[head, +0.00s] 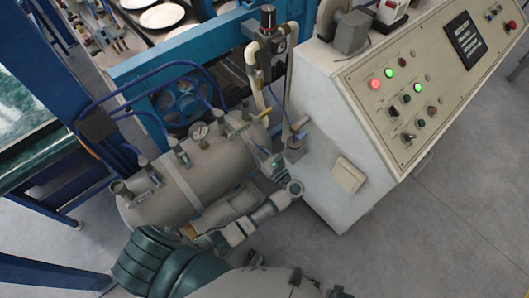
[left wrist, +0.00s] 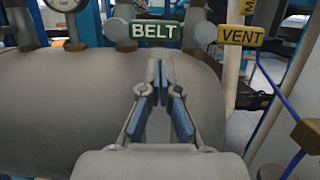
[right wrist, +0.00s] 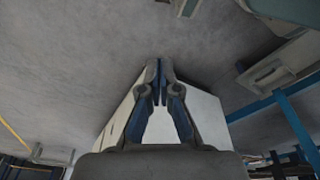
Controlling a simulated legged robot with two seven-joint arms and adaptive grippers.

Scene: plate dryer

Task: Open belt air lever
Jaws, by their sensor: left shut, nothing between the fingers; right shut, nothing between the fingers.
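The grey air tank (head: 195,180) lies at a slant in the head view, with several fittings along its top. In the left wrist view a green BELT tag (left wrist: 155,31) and a yellow VENT tag (left wrist: 240,36) show above the tank (left wrist: 65,95). I cannot make out the lever itself apart from the BELT tag. My left gripper (head: 276,166) is by the tank's right end. In its wrist view it (left wrist: 160,68) is shut and empty, its tips just below the BELT tag. My right gripper (right wrist: 160,72) is shut and empty over the grey floor.
A slanted control cabinet (head: 325,130) with lit buttons stands right of the tank. A pressure gauge (head: 200,132) and blue hoses rise from the tank. A blue frame (head: 185,50) is behind it. Open floor (head: 440,215) lies at the lower right.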

